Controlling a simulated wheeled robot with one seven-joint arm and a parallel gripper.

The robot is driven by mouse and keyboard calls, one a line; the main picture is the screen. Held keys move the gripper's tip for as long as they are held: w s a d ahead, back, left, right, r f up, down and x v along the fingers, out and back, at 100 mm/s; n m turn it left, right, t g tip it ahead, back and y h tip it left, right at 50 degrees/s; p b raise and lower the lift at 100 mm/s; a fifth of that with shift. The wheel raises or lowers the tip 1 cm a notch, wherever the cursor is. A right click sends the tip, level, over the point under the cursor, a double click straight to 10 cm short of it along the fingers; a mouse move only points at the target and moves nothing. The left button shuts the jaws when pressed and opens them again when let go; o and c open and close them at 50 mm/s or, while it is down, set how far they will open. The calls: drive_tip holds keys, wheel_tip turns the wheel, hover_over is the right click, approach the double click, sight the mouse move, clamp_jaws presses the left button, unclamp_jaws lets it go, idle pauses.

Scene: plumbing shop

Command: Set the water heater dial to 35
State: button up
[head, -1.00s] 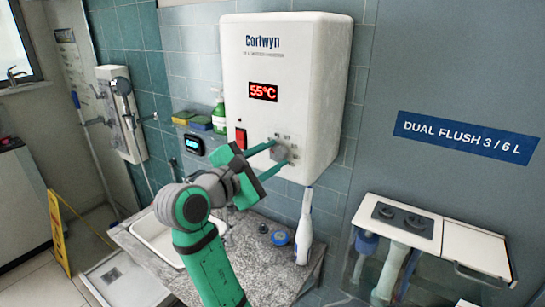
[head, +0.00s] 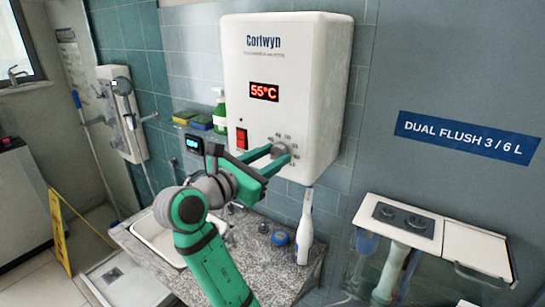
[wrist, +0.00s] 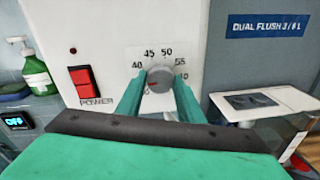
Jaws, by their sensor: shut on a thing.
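The white water heater (head: 318,90) hangs on the tiled wall, and its red display (head: 264,92) reads 55°C. Its round grey dial (head: 280,149) sits low on the front. My gripper (head: 277,154) is shut on the dial, one green finger on either side. In the wrist view the dial (wrist: 160,79) shows between the fingertips, with a reddish mark on its lower left face. Scale numbers 40, 45, 50 and 55 are readable around it; the lower ones are partly hidden by the fingers.
A red power switch (wrist: 85,82) is left of the dial. A green soap bottle (head: 219,112) and sponges stand on a ledge at left. A flush cistern (head: 420,222) is at right.

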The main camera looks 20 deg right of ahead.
drive_tip(key=shift+f, duration=0.15)
drive_tip(key=o, duration=1.1)
drive_tip(key=v, duration=1.1)
drive_tip(key=shift+w, duration=0.1)
